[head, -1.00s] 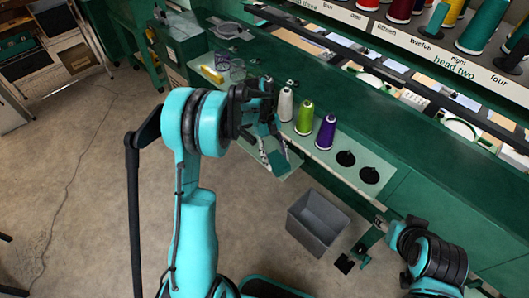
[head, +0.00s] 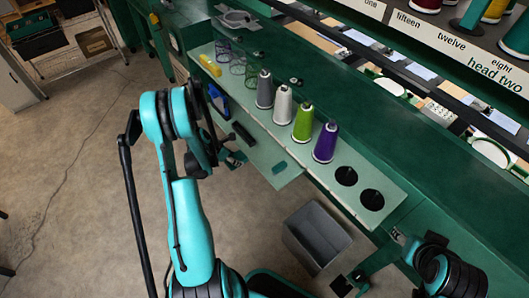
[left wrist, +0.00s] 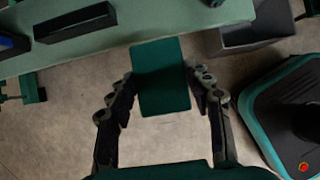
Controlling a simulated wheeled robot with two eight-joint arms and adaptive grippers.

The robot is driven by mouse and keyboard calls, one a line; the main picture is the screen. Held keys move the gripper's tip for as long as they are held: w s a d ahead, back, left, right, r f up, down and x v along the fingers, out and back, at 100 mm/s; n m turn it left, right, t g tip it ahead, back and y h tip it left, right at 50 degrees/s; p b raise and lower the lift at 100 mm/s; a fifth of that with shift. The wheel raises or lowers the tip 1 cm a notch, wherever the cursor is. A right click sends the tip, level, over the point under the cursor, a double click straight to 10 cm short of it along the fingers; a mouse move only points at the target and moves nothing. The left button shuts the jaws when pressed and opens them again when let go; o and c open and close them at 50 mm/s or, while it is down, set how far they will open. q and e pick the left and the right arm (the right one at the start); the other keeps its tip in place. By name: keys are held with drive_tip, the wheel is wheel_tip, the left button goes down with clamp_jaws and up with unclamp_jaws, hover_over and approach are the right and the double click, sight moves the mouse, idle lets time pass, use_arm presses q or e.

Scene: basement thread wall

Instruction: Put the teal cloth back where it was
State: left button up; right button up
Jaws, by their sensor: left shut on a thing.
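The teal cloth (left wrist: 161,76) is a flat, dark teal rectangle between the fingers of my left gripper (left wrist: 163,88) in the left wrist view. The gripper is shut on it. Its far edge overlaps the pale green shelf edge in that picture, and I cannot tell whether it touches. In the head view my left gripper (head: 236,160) is beside the shelf's front edge, partly behind my arm, and the cloth is not clear there.
Several thread cones, including a purple one (head: 325,144), stand behind. A grey bin (head: 318,238) is on the floor.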

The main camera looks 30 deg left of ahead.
use_arm(q)
drive_tip(key=w+d+b, duration=0.1)
drive_tip(key=w+d, duration=0.1)
drive_tip(key=w, duration=0.2)
drive_tip(key=w+d+f+b, duration=0.1)
drive_tip(key=w, duration=0.4)
drive_tip(key=w+d+b, duration=0.1)
drive_tip(key=w+d, duration=0.1)
drive_tip(key=w, duration=0.2)
drive_tip(key=shift+w+d+f+b, duration=0.2)
drive_tip(key=shift+d+f+b, duration=0.1)
drive_tip(key=shift+f, duration=0.45)
wheel_tip(320, 180, down, 4)
drive_tip(key=shift+f+b, duration=0.1)
drive_tip(key=shift+b, duration=1.1)
drive_tip(key=shift+w+f+b, duration=0.15)
drive_tip(key=shift+f+b, duration=0.15)
drive_tip(key=shift+b, duration=0.05)
drive_tip(key=shift+d+r, duration=0.1)
drive_tip(key=shift+r, duration=0.05)
drive_tip(key=o, duration=1.2)
